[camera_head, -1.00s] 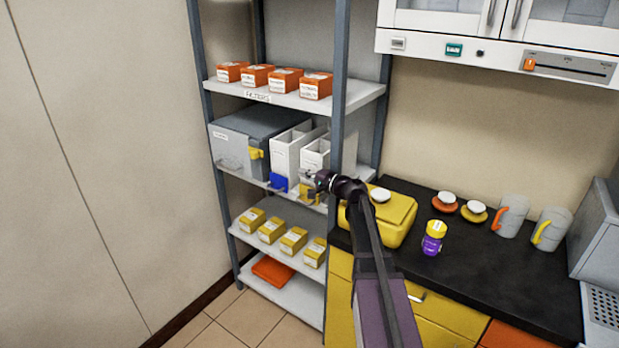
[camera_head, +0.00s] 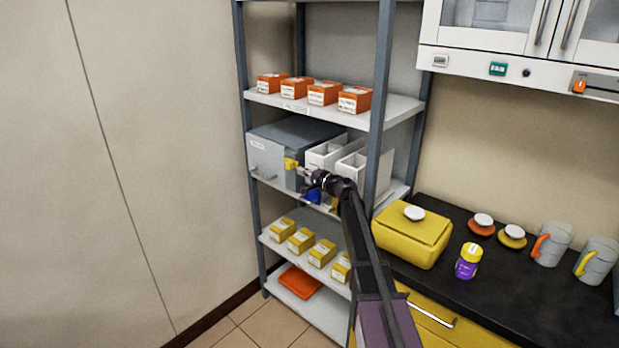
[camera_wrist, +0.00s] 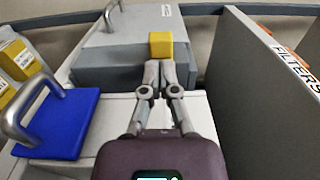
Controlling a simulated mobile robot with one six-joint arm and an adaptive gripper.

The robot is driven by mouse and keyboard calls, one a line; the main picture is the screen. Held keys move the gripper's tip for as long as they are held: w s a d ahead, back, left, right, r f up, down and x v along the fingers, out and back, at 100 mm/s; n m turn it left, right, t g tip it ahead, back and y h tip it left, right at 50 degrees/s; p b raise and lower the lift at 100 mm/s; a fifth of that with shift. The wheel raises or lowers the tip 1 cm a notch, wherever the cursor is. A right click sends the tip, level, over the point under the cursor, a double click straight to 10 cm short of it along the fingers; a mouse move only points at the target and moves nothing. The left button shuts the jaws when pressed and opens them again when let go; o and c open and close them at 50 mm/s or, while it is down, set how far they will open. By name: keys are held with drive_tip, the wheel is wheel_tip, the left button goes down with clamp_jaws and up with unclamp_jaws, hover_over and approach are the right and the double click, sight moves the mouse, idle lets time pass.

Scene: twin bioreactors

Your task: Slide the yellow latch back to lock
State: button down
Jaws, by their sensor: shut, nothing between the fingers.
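The yellow latch (camera_head: 291,163) is a small block on the front right edge of the grey box (camera_head: 268,157), on the middle shelf. In the wrist view the yellow latch (camera_wrist: 161,45) lies just past my fingertips, on the box's grey edge (camera_wrist: 110,70). My gripper (camera_head: 306,174) is at the box's right front corner, beside the latch. In the wrist view my gripper (camera_wrist: 158,68) has its fingers together and empty, with the tips touching or very close to the latch; I cannot tell which.
A blue piece with a metal handle (camera_wrist: 60,122) lies on the left in the wrist view. A shelf post (camera_head: 380,90) stands near my arm.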

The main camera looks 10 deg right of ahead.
sight(291, 167)
drive_tip(key=shift+x, duration=1.6)
drive_tip(key=x, duration=0.4)
drive_tip(key=shift+s+d, duration=0.25)
drive_tip(key=shift+s, duration=0.25)
drive_tip(key=v, duration=2.3)
drive_tip(key=shift+d, duration=0.15)
